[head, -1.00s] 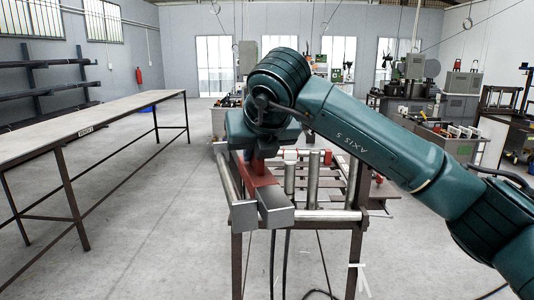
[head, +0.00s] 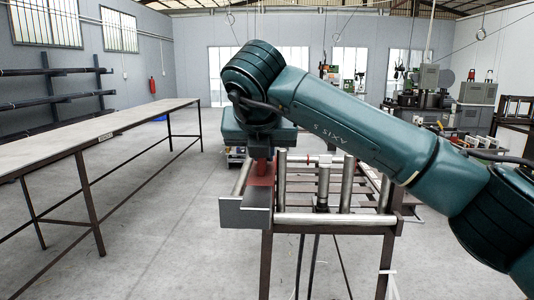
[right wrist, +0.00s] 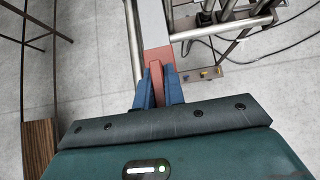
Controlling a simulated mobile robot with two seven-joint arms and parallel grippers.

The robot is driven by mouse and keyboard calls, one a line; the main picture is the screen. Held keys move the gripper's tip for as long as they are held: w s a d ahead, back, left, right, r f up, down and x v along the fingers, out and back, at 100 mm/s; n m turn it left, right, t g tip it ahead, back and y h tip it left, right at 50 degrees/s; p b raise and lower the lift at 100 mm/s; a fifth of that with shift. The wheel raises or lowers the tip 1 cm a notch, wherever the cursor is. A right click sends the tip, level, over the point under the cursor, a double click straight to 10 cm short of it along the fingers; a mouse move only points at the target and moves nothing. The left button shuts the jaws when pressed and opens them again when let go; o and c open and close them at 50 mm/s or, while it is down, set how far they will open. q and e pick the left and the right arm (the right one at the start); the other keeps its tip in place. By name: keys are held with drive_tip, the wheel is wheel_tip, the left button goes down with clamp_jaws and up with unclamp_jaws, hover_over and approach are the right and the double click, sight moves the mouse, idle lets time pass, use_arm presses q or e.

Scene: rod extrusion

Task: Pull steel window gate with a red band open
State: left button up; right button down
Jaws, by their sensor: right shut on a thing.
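The steel window gate (head: 244,213) is a grey metal piece at the left front corner of the roller frame, with a red band (head: 263,172) on it. The grey gate also shows in the right wrist view (right wrist: 152,22), with its red part (right wrist: 157,56) running down to my fingers. My right gripper (right wrist: 159,82) has its blue fingers shut on that red part. In the head view my right arm comes in from the right and hides most of the gripper, which points down onto the band. My left gripper is not in view.
The roller frame (head: 335,219) with upright metal posts stands beside the gate on the right. A long workbench (head: 95,128) runs along the left, with open floor (head: 170,240) between them. Dark cables hang below the frame.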

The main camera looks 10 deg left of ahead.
drive_tip(key=shift+a+r, duration=0.15)
drive_tip(key=shift+r, duration=0.05)
idle(0.3)
drive_tip(key=c, duration=1.5)
unclamp_jaws()
drive_tip(key=shift+f, duration=0.15)
drive_tip(key=b+v, duration=0.2)
drive_tip(key=v, duration=1.1)
